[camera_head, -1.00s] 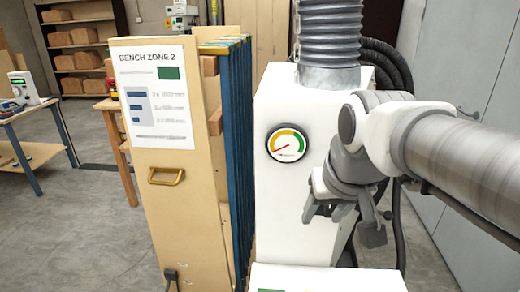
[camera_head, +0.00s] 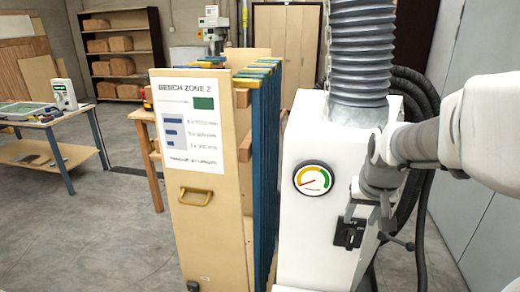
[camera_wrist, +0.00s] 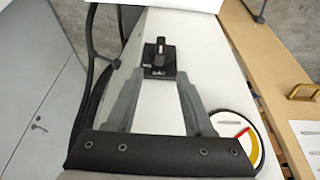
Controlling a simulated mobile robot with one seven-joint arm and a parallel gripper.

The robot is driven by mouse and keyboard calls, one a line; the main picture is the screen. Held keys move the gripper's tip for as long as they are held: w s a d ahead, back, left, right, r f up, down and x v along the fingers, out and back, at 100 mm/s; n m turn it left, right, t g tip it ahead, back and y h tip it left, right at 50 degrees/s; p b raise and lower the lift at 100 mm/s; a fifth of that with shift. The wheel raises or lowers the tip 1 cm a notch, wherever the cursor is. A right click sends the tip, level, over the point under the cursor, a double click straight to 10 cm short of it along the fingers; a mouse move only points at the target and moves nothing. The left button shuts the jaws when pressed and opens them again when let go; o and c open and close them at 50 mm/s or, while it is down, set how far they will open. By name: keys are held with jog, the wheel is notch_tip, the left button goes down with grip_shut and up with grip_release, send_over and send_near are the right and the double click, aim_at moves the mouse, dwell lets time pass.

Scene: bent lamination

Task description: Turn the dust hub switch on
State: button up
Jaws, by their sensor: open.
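The dust hub (camera_head: 318,210) is a white cabinet with a grey ribbed hose on top and a round gauge (camera_head: 313,179) on its front.
A wooden panel stand with a "BENCH ZONE 2" sign (camera_head: 190,130) and a brass handle (camera_head: 195,196) stands close to the left of the hub. Black hoses (camera_head: 420,150) hang behind and to the right. Open floor lies at left.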

aim_at(353, 233)
jog(key=x, duration=0.8)
grip_shut()
